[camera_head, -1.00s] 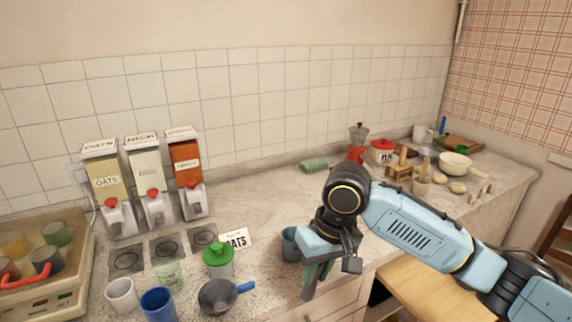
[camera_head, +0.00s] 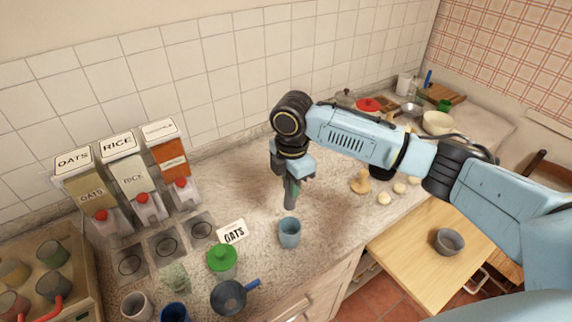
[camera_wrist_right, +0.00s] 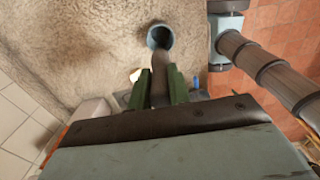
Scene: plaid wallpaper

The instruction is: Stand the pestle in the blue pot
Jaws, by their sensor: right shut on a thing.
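The blue pot (camera_head: 289,236), a small grey-blue cup shape, stands upright on the counter with its mouth open. My right gripper (camera_head: 291,184) is above and behind it, pointing down, shut on the dark grey pestle (camera_head: 289,202). The pestle hangs roughly upright, its lower end showing just above the pot's rim in the head view, with a small gap between. In the right wrist view the pestle (camera_wrist_right: 160,85) sits between the green fingers (camera_wrist_right: 160,90), and its far end overlaps the mouth of the pot (camera_wrist_right: 153,36). My left gripper is not in view.
Dispensers (camera_head: 133,180) line the wall. A wooden figure (camera_head: 361,181) is to the right. A wooden table (camera_head: 410,262) holds a grey bowl (camera_head: 449,241).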

